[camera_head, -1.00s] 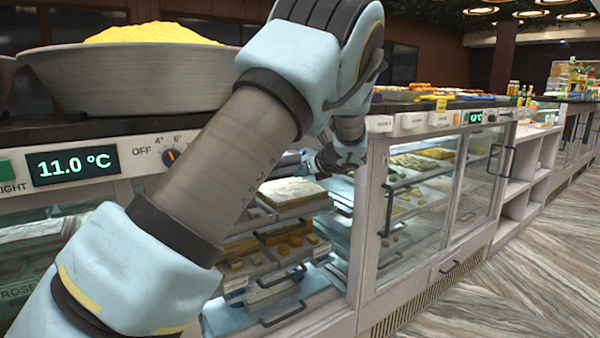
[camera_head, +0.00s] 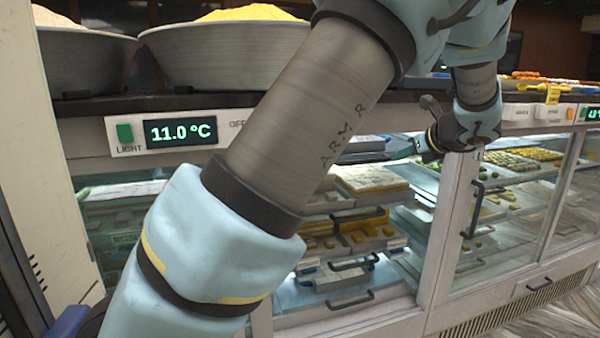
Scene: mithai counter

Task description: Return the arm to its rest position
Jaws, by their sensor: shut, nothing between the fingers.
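My arm, light blue and grey, crosses the view from the bottom left to the top right, bends there and comes down to the wrist. My gripper (camera_head: 424,146) is a small dark shape at the wrist, pointing left in front of the upper part of the display counter (camera_head: 445,235). It looks shut and I see nothing held in it. Its fingertips are small and hard to make out against the case behind. Part of the arm is cut off at the top edge.
Trays of sweets (camera_head: 365,180) sit on shelves behind the glass. A wide metal bowl of yellow food (camera_head: 225,55) and another bowl (camera_head: 85,60) stand on the counter top. A temperature display (camera_head: 180,132) is on the front. Some floor (camera_head: 500,322) shows at bottom right.

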